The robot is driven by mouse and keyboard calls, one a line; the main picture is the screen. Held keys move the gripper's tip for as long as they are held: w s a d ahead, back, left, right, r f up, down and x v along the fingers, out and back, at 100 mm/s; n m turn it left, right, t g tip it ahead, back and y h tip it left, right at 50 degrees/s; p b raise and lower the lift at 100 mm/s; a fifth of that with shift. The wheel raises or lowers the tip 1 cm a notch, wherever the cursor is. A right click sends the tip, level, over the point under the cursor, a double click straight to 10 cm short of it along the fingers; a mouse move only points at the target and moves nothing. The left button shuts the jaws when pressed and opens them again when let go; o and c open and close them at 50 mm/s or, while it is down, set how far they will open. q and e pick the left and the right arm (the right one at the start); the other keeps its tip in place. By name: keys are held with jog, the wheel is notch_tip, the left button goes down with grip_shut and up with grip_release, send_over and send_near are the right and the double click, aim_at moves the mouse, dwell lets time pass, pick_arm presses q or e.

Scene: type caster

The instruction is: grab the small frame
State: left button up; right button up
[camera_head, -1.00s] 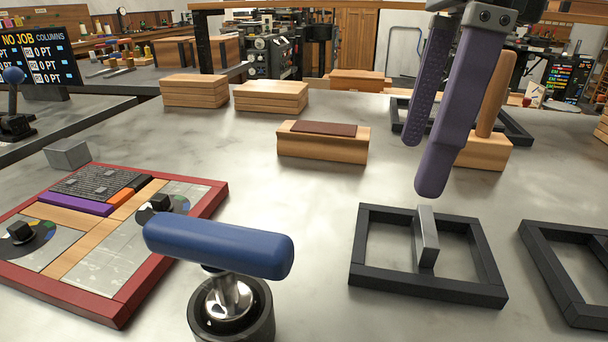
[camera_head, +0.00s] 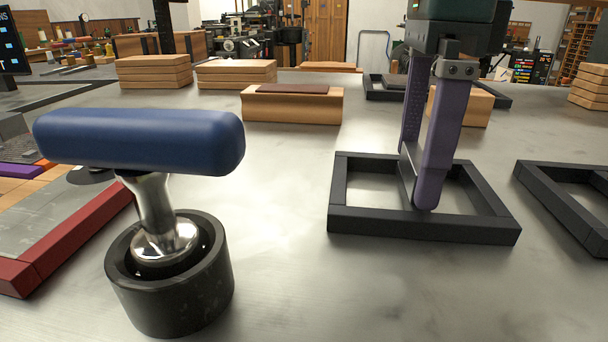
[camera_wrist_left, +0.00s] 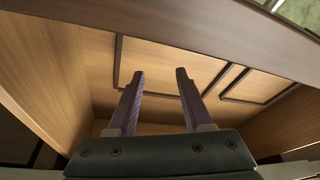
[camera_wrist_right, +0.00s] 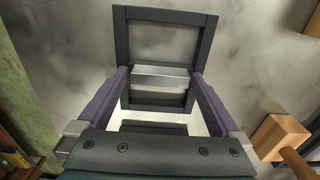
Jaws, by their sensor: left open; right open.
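The small frame is a dark rectangular frame (camera_head: 480,192) lying flat on the metal table, with a grey upright bar (camera_head: 406,172) across its middle. My right gripper (camera_head: 417,180) points down over it, its purple fingers open. In the right wrist view the frame (camera_wrist_right: 120,40) lies below, and the grey bar (camera_wrist_right: 160,82) spans between the two fingers (camera_wrist_right: 160,74). I cannot tell whether they touch it. My left gripper is outside the head view; in the left wrist view it (camera_wrist_left: 159,73) is open and empty, facing wooden panels.
A blue-handled tool (camera_head: 140,140) stands in a dark cup (camera_head: 170,290) at the near left. A second dark frame (camera_head: 560,230) lies to the right. A red-edged board (camera_head: 75,235) is at left. Wooden blocks (camera_head: 292,106) stand behind. The front middle of the table is clear.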

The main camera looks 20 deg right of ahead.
jog(key=shift+r, duration=0.1)
jog(key=shift+c, duration=0.2)
grip_shut()
jog(key=shift+w+r, duration=0.1)
dwell(0.4)
